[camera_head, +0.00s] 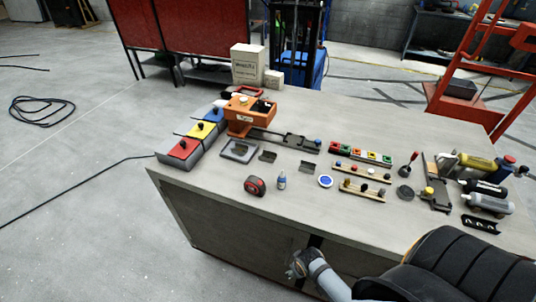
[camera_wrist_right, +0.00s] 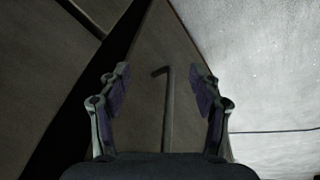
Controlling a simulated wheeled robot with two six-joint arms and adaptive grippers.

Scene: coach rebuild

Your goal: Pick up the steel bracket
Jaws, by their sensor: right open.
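Two small dark angled metal pieces lie on the bench top in the head view, one left of centre (camera_head: 267,156) and one at centre (camera_head: 307,167). Either could be the steel bracket; they are too small to tell. My right gripper (camera_head: 297,266) is low in front of the bench's front panel, below the top's edge and well apart from both pieces. In the right wrist view my right gripper (camera_wrist_right: 160,92) is open and empty. A thin dark L-shaped bar or shadow (camera_wrist_right: 168,110) shows between its fingers. No bracket is recognisable there. My left gripper is out of view.
Cylinders and tools crowd the right end. The front left of the top is clear.

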